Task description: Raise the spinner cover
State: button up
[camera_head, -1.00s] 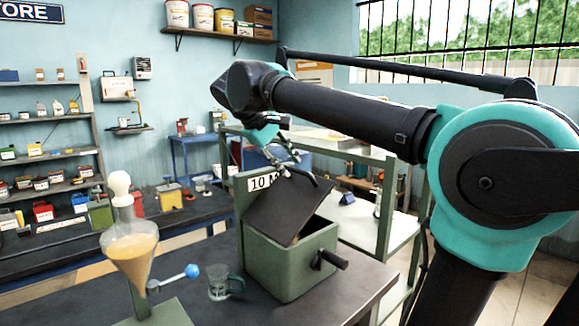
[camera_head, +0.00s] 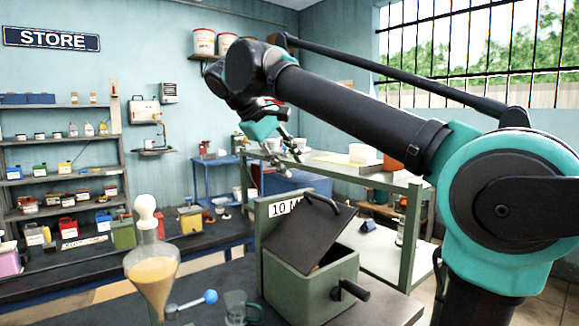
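The spinner is a green box (camera_head: 285,293) on the bench at the lower middle, with a crank on its right side. Its dark cover (camera_head: 308,238) is raised and tilted, leaning toward the back plate marked 10 (camera_head: 272,212). A dark bar handle (camera_head: 322,203) stands on the cover's upper edge. My gripper (camera_head: 290,148) is above and left of that handle, apart from it, with nothing seen in it. Its fingers look spread, though they are small in this view. The inside of the box is mostly hidden by the cover.
A flask of amber oil with a white stopper (camera_head: 151,270) stands left of the spinner. A blue-knobbed lever (camera_head: 209,297) and a glass cup (camera_head: 236,308) are between them. A green-framed table (camera_head: 385,180) stands behind. Shelves line the left wall.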

aim_at(302, 238)
jog(key=k, duration=1)
